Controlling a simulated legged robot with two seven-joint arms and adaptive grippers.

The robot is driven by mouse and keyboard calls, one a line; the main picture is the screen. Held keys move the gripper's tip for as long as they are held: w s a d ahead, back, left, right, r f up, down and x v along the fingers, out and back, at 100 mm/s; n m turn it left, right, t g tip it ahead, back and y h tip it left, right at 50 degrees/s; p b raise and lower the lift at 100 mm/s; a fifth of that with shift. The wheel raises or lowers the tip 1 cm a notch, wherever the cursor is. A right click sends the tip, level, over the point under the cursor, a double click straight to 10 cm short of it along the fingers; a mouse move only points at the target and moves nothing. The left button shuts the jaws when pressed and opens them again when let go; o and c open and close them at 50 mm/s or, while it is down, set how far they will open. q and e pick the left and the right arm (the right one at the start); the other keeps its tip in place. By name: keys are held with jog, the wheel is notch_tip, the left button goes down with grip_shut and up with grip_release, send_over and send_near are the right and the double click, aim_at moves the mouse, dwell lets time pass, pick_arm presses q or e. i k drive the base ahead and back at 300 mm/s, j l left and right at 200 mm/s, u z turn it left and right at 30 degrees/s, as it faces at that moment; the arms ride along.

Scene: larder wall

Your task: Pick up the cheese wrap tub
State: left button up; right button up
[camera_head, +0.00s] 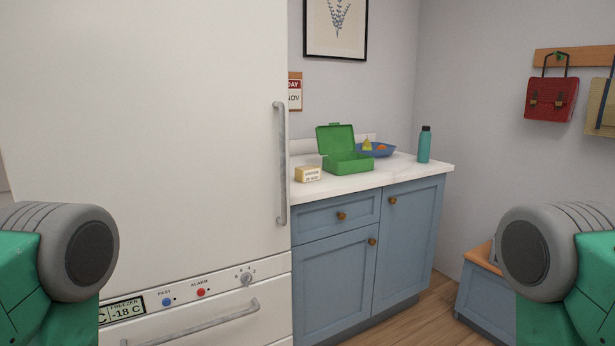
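No tub that I can clearly tell as the cheese wrap tub is in view. A small pale yellow box or block (308,174) with a white label sits at the left of the white counter, beside the fridge. Its label is too small to read surely, so I cannot tell if it is the tub. The tall white fridge (150,130) is shut and hides its inside. It has a long grey vertical handle (280,165). Only green and grey parts of my arms show at both lower sides. Neither gripper is in view.
An open green lunchbox (348,164), a blue fruit bowl (384,151) and a teal bottle (425,145) stand on the counter (390,177). Blue cabinets (335,270) are shut below. A freezer drawer handle (200,328) sticks out low. A wooden-topped bench (484,254) stands right.

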aim_at(311, 172)
jog(key=i+l+z, duration=0.25)
jog(key=i, duration=0.2)
jog(key=i+l+z, duration=0.3)
jog(key=i, duration=0.15)
jog(key=i+z, duration=0.25)
jog(key=i, duration=0.2)
